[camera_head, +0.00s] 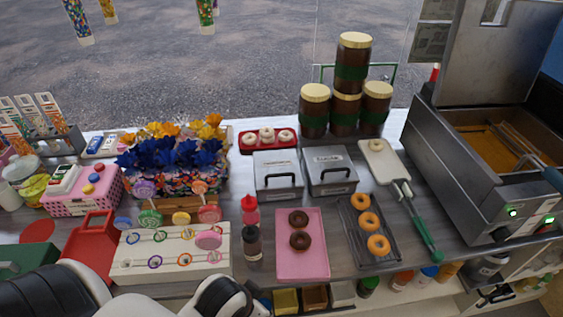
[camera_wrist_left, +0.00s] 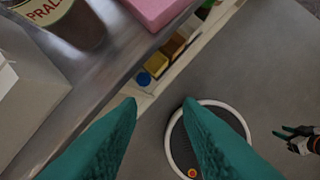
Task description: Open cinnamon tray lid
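Two grey metal trays with closed lids and black handles stand side by side mid-counter, the left tray (camera_head: 266,163) and the right tray (camera_head: 318,161). Each has a white label on its lid, too small to read surely, so I cannot tell which is cinnamon. My left arm enters at the lower left of the head view, with its fingers out of sight. In the left wrist view my left gripper (camera_wrist_left: 160,102) is open and empty, over the counter's front edge and floor. My right gripper (camera_wrist_left: 284,132) shows small at that view's right edge, its fingers apart.
A pink board (camera_head: 315,262) with chocolate doughnuts and a dark rack (camera_head: 347,222) with plain ones lie in front of the trays. Squeeze bottles (camera_head: 252,243) stand left of the board. Stacked jars (camera_head: 314,118) stand behind. A fryer (camera_head: 470,170) is at right.

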